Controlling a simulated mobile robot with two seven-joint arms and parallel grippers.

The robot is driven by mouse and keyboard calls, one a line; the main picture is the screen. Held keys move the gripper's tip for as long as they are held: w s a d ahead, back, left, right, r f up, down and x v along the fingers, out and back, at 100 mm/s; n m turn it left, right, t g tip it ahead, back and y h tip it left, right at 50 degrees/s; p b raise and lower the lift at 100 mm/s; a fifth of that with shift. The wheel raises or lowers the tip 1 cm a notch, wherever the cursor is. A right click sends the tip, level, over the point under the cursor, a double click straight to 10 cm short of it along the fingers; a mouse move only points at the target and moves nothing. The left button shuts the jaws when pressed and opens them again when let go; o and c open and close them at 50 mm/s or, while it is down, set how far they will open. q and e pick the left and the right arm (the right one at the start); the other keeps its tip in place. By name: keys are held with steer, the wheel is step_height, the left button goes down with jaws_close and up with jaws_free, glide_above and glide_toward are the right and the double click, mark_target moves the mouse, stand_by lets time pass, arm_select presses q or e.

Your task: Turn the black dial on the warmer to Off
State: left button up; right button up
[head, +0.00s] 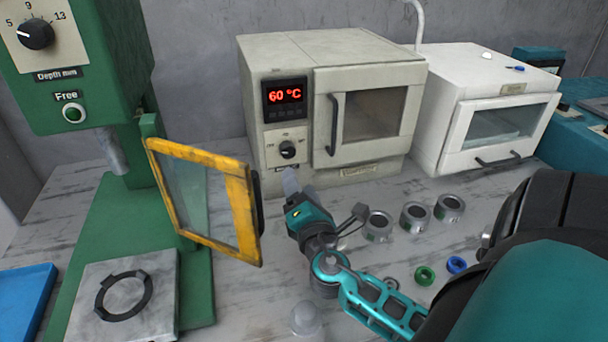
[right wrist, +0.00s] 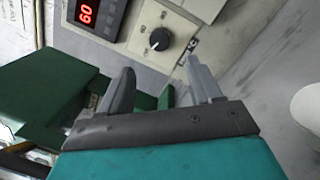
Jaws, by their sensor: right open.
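The warmer (head: 341,50) is a beige box at the back middle with a red 60 °C display (head: 284,96). Its black dial (head: 288,150) sits on a pale plate below the display, and it also shows in the right wrist view (right wrist: 159,39). The dial's small labels are too small to read surely. My right gripper (head: 291,181) is open and empty, just below and in front of the dial. In the right wrist view its two fingers (right wrist: 160,80) are apart, with the dial beyond them and not touched. My left gripper is not in view.
A yellow-framed guard (head: 246,213) on a green press (head: 95,226) stands close left of my right gripper. Several metal rings (head: 415,216) lie to the right. A white cabinet (head: 450,80) stands right of the warmer, whose door handle (head: 333,125) sticks out beside the dial.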

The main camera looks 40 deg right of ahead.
steer(key=shift+v, duration=1.5)
steer(key=shift+f, duration=0.1)
